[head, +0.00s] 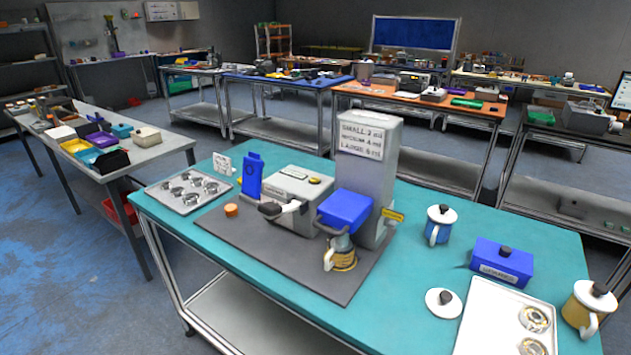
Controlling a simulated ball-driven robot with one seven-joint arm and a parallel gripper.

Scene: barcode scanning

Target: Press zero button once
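A grey box-shaped machine (303,196) stands on a dark mat (289,255) on the teal table. No button marked zero can be read at this size. A mug (341,258) is below the blue box. An orange disc (231,210) lies on the mat. My gripper is not in view.
A blue upright holder (252,175) and a metal tray with round pieces (188,190) are at the table's left. Lidded mugs (438,225) (588,306), a loose lid (443,302), a blue box (501,264) and a white tray (482,322) are at right. Teal surface between is clear.

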